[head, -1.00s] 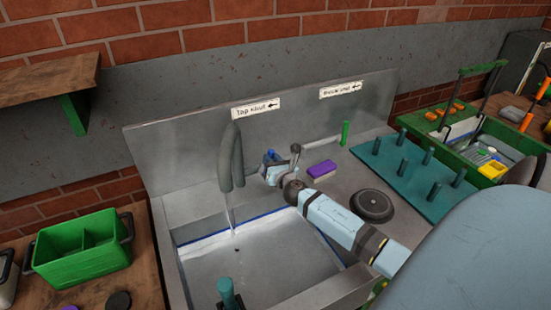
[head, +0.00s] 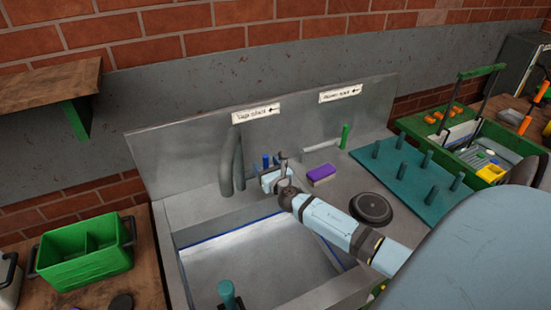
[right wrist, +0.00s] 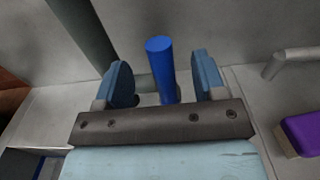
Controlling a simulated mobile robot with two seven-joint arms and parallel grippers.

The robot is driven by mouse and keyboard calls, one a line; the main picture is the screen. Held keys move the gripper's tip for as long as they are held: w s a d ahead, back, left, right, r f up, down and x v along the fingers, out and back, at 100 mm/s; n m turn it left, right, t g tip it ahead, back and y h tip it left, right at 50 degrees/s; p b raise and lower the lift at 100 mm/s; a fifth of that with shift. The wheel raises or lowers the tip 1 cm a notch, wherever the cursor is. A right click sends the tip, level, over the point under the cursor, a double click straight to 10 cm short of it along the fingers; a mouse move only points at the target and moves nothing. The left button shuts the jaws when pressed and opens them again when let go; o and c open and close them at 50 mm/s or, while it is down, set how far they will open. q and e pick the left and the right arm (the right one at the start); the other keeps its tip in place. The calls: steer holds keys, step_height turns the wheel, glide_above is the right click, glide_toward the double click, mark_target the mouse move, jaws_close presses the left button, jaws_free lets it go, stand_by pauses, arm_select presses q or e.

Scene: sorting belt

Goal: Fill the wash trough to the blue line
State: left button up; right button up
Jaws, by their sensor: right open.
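The wash trough (head: 215,228) is sunk in the grey metal sink unit. A blue line (head: 228,231) runs along its inner walls. A pale, smooth surface fills the trough just below that line; its exact level is hard to tell. The grey curved tap (head: 226,165) stands at the back edge, and no stream shows under it. My right gripper (head: 274,174) is at the tap's right. In the right wrist view a blue upright handle (right wrist: 161,68) stands between its open fingers (right wrist: 158,82), with gaps on both sides. My left gripper is not in view.
A purple-topped block (head: 321,174), a black round disc (head: 371,207) and a teal peg board (head: 408,175) lie right of my gripper. A teal post (head: 228,293) stands at the trough's front. A green caddy (head: 82,246) stands at the left.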

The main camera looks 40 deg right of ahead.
steer(key=shift+s, duration=0.1)
steer(key=p+v, duration=0.1)
steer(key=v, duration=0.7)
stand_by(0.7)
